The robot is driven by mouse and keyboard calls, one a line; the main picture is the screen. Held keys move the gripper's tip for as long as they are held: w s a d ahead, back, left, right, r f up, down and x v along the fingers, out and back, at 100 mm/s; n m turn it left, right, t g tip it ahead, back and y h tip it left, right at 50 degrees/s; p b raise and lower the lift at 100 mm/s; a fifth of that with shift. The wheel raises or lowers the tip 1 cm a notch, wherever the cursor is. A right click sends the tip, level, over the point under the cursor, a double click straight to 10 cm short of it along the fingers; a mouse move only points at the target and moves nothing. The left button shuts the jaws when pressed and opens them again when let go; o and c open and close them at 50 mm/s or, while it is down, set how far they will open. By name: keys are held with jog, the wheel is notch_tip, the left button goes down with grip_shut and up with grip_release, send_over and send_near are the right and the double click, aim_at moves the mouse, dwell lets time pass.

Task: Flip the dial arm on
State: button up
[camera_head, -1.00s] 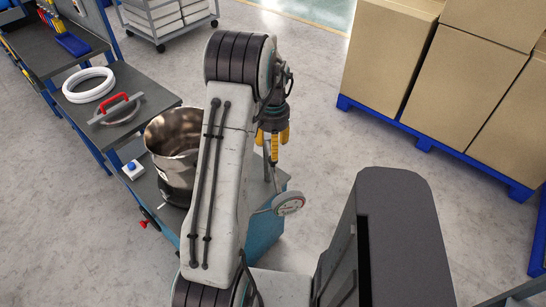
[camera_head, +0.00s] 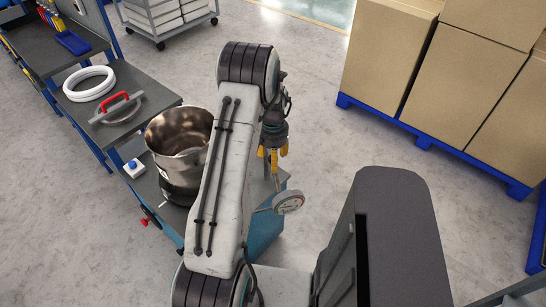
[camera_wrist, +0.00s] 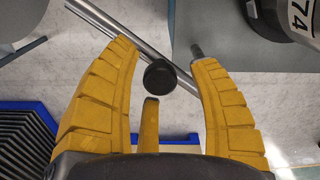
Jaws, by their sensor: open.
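A round pale dial (camera_head: 288,202) sits at the right side of the teal-sided workbench (camera_head: 265,232) in the head view. A thin metal rod stands near it, just below my gripper (camera_head: 273,155). In the wrist view, the yellow fingers of my gripper (camera_wrist: 160,72) are spread apart and hold nothing. A black round knob (camera_wrist: 160,76) shows in the gap between the fingers. A shiny metal rod (camera_wrist: 118,27) runs diagonally behind it. I cannot tell whether the knob touches any finger. Which part is the dial arm is not clear.
A steel pot (camera_head: 180,145) stands on the workbench left of my arm. Cardboard boxes (camera_head: 390,55) on a blue pallet (camera_head: 440,145) stand to the right. The floor between is clear.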

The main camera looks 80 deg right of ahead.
grip_shut()
dwell(0.5)
jog(key=shift+w+a, duration=0.1)
jog(key=shift+w, duration=0.05)
jog(key=w+d+m+b, duration=0.2)
jog(key=w+m+b, duration=0.2)
jog(key=w+m, duration=0.8)
jog(key=shift+w+d+b, duration=0.3)
jog(key=shift+b, duration=0.1)
jog(key=shift+f, duration=0.1)
dwell(0.3)
